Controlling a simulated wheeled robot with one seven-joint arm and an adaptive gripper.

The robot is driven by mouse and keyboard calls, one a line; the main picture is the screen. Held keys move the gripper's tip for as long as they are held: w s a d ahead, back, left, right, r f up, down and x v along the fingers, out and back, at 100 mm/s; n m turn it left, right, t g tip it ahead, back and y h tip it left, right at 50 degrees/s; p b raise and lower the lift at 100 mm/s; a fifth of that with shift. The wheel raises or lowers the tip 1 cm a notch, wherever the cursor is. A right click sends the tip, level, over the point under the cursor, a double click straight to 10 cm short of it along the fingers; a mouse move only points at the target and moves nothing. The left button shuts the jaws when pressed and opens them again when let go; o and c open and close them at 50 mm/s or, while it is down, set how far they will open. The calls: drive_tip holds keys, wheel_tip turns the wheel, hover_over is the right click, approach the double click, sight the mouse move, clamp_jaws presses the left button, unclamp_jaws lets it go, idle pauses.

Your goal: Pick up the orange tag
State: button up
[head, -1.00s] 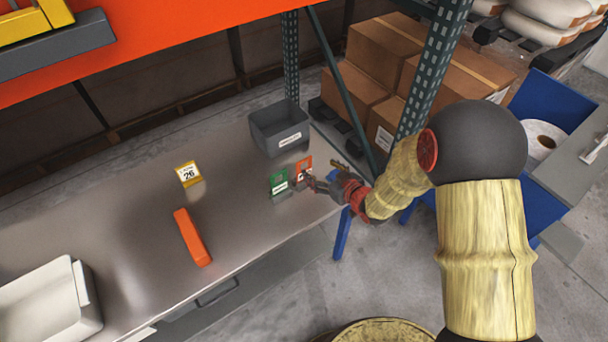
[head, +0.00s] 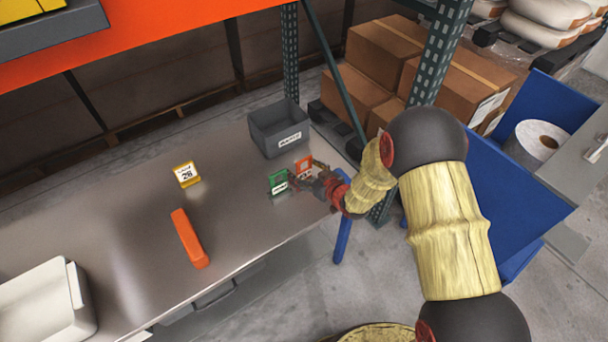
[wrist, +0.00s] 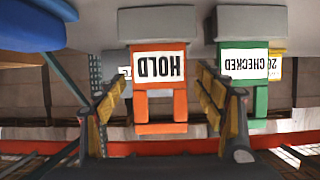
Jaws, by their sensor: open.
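The orange tag (head: 304,163) stands on the metal table near its right end, just right of the green tag (head: 278,179). In the wrist view, which is upside down, the orange tag (wrist: 159,70) reads HOLD and the green tag (wrist: 243,68) reads CHECKED. My gripper (head: 306,178) is at the orange tag, partly covering it in the head view. In the wrist view my gripper (wrist: 162,85) is open, with one finger on each side of the orange tag. The right finger reaches toward the gap between the two tags. I cannot tell whether either finger touches.
A grey bin (head: 279,132) stands behind the tags. A yellow tag (head: 186,174) and an orange bar (head: 188,238) are further left, and a white tray (head: 42,305) is at lower left. A green rack post (head: 437,60) rises behind my arm.

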drive_tip(key=shift+r, duration=0.1)
drive_tip(key=shift+c, duration=0.4)
drive_tip(key=c, duration=1.1)
